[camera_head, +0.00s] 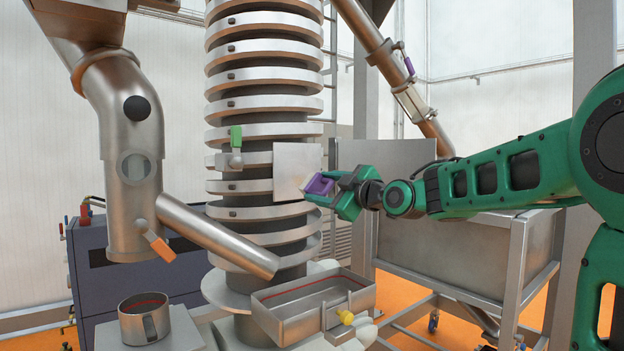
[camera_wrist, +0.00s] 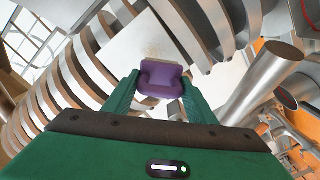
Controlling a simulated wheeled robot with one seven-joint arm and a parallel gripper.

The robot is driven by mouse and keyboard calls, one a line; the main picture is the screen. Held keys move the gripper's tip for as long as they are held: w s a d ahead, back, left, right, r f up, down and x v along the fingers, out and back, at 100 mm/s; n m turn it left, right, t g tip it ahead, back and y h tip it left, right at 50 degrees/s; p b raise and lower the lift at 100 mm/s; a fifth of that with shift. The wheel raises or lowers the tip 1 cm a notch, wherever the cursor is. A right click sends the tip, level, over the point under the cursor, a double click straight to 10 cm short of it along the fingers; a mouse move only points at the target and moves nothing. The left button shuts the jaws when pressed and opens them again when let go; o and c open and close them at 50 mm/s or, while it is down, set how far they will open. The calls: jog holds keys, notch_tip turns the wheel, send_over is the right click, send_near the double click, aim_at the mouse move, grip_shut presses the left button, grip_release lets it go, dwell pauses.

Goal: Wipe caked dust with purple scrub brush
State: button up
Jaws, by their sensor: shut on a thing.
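The purple scrub brush (camera_head: 319,184) is between the fingers of my green gripper (camera_head: 333,190), which is shut on it. In the wrist view the brush (camera_wrist: 161,79) sits between the two green fingertips. The brush is at the right edge of a flat pale metal plate (camera_head: 294,168) on the front of the ringed screw column. In the wrist view a faint tan speckled patch of caked dust (camera_wrist: 153,48) shows on the plate just beyond the brush. I cannot tell whether the bristles touch the plate.
The ringed column (camera_head: 262,75) stands behind the plate, with a green-handled valve (camera_head: 236,140) to its left. A sloping metal pipe (camera_head: 215,236) and an open rectangular tray (camera_head: 313,302) lie below. A metal mug (camera_head: 145,318) stands at lower left. A wheeled bin (camera_head: 470,250) stands behind my arm.

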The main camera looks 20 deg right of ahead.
jog(key=shift+w+f, duration=0.2)
jog(key=shift+x, duration=2.8)
jog(key=shift+x, duration=0.95)
jog(key=d, duration=0.2)
jog(key=w+d, duration=0.1)
jog(key=shift+w+d, duration=0.2)
jog(key=shift+d, duration=0.2)
jog(key=shift+s+a, duration=0.3)
jog(key=shift+a, duration=0.75)
jog(key=shift+s+a, duration=0.25)
jog(key=shift+a, duration=0.8)
jog(key=shift+c, duration=0.6)
jog(key=shift+s+f, duration=0.1)
